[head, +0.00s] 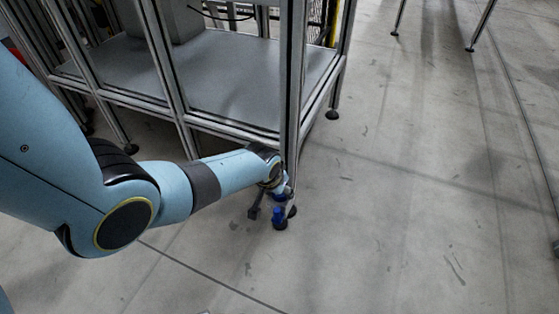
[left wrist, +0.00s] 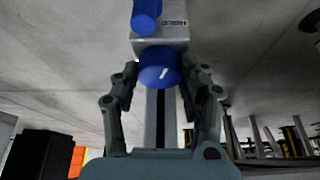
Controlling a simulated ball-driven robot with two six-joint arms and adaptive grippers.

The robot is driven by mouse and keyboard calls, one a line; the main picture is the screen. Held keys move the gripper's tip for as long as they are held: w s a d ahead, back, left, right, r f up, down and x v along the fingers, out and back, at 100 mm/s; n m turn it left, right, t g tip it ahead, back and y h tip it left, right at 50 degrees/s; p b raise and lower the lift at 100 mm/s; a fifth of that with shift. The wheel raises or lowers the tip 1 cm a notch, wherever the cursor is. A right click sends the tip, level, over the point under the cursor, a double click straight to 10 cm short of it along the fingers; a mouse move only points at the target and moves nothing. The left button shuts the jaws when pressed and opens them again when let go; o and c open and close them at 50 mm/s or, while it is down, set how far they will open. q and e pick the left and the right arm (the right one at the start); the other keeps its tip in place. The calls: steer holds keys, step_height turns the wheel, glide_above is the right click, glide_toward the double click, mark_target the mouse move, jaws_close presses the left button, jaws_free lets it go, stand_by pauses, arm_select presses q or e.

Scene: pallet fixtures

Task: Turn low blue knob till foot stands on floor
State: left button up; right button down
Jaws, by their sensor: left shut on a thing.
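In the head view my left gripper (head: 266,200) is at the bottom of the frame's near corner post (head: 291,90). A blue part (head: 278,215) with a dark base shows low beside it. Whether the post's foot touches the floor I cannot tell. My right gripper is not in view.
The metal frame carries a grey shelf (head: 235,95) above the floor. Other black feet (head: 332,114) stand on the concrete floor (head: 400,200). The floor right of the post is clear. Thin legs (head: 480,25) stand at the far right.

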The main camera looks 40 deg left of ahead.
arm_select(q)
steer(key=shift+a+m+h, duration=0.1)
steer(key=shift+m+h, duration=0.4)
steer(key=shift+m, duration=0.7)
steer(key=o, duration=1.2)
steer(key=v, duration=1.2)
steer(key=shift+w, duration=0.1)
